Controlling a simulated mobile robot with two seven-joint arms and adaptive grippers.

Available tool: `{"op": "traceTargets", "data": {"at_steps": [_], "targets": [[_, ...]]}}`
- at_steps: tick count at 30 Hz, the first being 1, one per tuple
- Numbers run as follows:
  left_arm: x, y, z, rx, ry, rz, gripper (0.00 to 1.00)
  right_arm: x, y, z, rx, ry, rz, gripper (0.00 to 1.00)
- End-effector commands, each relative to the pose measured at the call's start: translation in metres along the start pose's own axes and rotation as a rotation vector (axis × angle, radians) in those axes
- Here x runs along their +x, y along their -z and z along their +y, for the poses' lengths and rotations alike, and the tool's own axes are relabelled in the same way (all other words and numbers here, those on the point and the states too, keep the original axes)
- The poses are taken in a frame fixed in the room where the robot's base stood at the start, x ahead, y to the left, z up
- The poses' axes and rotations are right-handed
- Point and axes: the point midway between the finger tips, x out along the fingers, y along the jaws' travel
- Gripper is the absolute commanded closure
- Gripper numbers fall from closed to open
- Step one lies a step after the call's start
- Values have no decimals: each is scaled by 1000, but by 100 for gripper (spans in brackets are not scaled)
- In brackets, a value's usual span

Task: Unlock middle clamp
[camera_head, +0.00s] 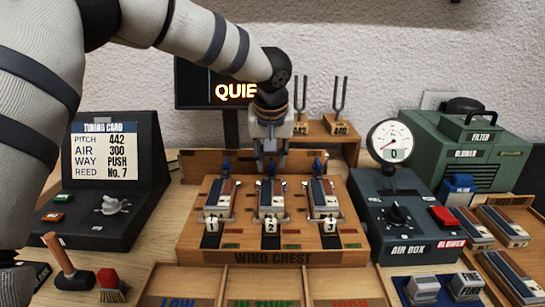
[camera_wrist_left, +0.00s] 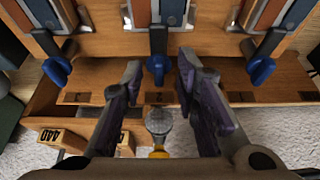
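The wind chest (camera_head: 273,257) is a wooden box with three reed blocks numbered 1, 2 and 3. The middle block (camera_head: 271,198) carries number 2. Behind each block is a clamp with a blue-tipped lever. The middle clamp (camera_wrist_left: 157,65) shows its blue tip in the left wrist view; in the head view my gripper largely covers it. My left gripper (camera_head: 268,152) points down behind block 2. In the wrist view its two fingers (camera_wrist_left: 159,75) are spread apart, one to each side of the middle lever, with visible gaps. My right gripper is in neither view.
The left clamp (camera_wrist_left: 57,70) and right clamp (camera_wrist_left: 258,70) flank the middle one. A wooden stand with tuning forks (camera_head: 336,95) is behind. The air box (camera_head: 408,225) stands right of the chest, the tuning card console (camera_head: 105,200) left.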

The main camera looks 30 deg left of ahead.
Motion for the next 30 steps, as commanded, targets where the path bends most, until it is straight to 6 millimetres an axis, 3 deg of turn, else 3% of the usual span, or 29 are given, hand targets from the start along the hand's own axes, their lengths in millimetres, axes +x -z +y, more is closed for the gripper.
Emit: {"op": "traceTargets", "data": {"at_steps": [6, 10, 11, 22, 30], "targets": [[0, 0, 0, 0, -1, 2, 72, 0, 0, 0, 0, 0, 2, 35], [0, 0, 0, 0, -1, 2, 99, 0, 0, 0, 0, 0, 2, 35], [0, 0, 0, 0, -1, 2, 100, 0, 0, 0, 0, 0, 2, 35], [0, 0, 1, -33, 13, 1, 100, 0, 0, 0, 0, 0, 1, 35], [0, 1, 2, -188, 78, 1, 100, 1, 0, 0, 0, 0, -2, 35]]}}
